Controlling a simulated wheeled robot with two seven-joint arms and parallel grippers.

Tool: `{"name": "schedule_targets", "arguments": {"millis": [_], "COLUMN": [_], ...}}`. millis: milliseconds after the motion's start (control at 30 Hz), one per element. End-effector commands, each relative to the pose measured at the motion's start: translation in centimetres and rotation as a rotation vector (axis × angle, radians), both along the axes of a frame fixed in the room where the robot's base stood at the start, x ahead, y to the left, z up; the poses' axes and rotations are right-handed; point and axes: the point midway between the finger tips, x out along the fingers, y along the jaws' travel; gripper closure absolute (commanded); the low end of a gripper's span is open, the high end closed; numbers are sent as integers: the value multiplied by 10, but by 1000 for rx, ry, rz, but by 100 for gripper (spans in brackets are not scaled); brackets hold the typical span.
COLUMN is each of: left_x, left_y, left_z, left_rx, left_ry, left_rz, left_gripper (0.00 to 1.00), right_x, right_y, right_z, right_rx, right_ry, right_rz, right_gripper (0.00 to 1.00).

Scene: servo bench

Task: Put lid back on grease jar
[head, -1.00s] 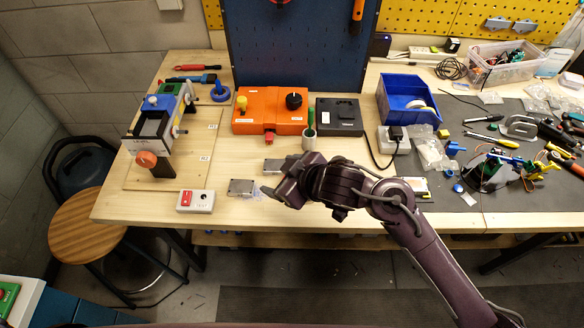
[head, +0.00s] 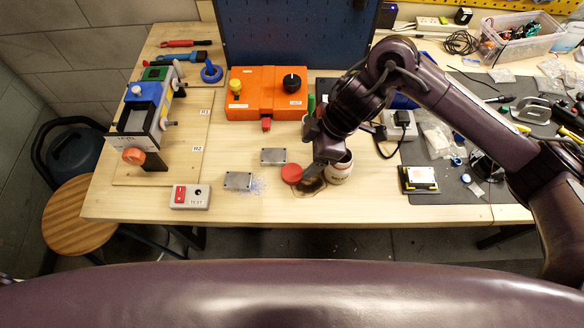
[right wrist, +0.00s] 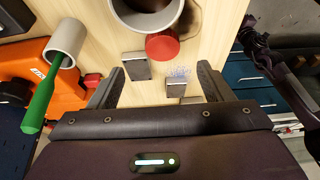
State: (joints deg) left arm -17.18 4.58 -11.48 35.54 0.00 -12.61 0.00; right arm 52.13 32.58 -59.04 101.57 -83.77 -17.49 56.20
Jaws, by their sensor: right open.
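The red lid (head: 291,173) lies on the bench beside the jar, at the edge of a dark brown stain. In the right wrist view the lid (right wrist: 162,45) is beyond my fingertips, apart from them. The white grease jar (head: 341,170) stands upright and is partly hidden by my right gripper in the head view. Its open, uncovered mouth shows in the right wrist view (right wrist: 147,12), cut by the top edge. My right gripper (head: 317,166) is open and empty, between the lid and the jar in the head view. My left gripper is out of view.
Two grey metal blocks (head: 273,156) (head: 238,181) lie left of the lid, with shavings nearby. A cup with a green-handled tool (right wrist: 42,100) stands near the orange box (head: 265,95). A switch box (head: 190,196) sits at the front left. The bench's front middle is clear.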

Motion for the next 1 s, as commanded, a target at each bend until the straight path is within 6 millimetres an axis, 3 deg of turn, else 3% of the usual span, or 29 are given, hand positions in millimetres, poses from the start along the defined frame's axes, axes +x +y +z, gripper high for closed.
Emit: {"name": "schedule_targets", "arguments": {"millis": [167,400,733,1000], "left_x": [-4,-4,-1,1], "left_y": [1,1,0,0], "left_z": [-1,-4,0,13], "left_rx": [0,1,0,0], "left_ry": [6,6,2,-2], "left_rz": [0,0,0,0], "left_gripper": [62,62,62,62], "right_x": [0,-1,-1,-5], "right_y": [2,11,12,27], "right_z": [-3,-24,-27,-62], "right_rx": [2,3,2,2], "right_ry": [0,1,0,1], "right_rz": [0,1,1,1], "right_gripper": [27,27,27,27]}}
